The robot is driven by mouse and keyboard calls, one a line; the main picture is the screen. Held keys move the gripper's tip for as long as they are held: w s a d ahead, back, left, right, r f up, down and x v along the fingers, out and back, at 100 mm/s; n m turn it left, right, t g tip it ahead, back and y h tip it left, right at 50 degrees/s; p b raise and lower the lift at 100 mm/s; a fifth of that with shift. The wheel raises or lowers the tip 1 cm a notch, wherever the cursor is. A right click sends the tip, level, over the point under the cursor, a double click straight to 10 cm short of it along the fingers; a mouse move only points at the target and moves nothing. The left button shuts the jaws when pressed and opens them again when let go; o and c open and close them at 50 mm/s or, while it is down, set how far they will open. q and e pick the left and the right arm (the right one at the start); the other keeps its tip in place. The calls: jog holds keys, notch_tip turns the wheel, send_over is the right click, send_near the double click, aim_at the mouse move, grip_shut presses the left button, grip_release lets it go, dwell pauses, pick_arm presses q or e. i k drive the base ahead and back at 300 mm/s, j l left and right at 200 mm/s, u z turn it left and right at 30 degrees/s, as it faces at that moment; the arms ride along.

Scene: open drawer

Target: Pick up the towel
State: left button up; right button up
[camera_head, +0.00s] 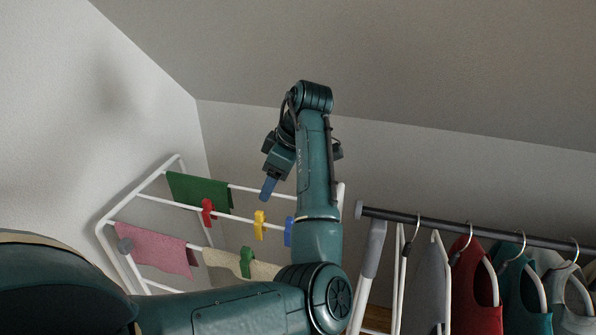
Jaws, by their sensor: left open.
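Several cloths hang on a white drying rack (157,199), and I cannot tell which is the towel. A green cloth (197,189) hangs over the back bars. A pink cloth (158,249) hangs at the front left. A beige cloth (262,270) hangs lower, partly hidden by my arm. My left gripper (269,187) points down above the rack, right of the green cloth and apart from it in the picture. My right gripper is not in view.
Red (207,212), yellow (259,224), blue (288,231) and green (246,262) clips sit on the rack bars. At the right, a dark clothes rail (450,226) holds several garments on hangers. A sloped ceiling (400,60) and walls close in behind.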

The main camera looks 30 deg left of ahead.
aim_at(170, 255)
jog(key=k, duration=1)
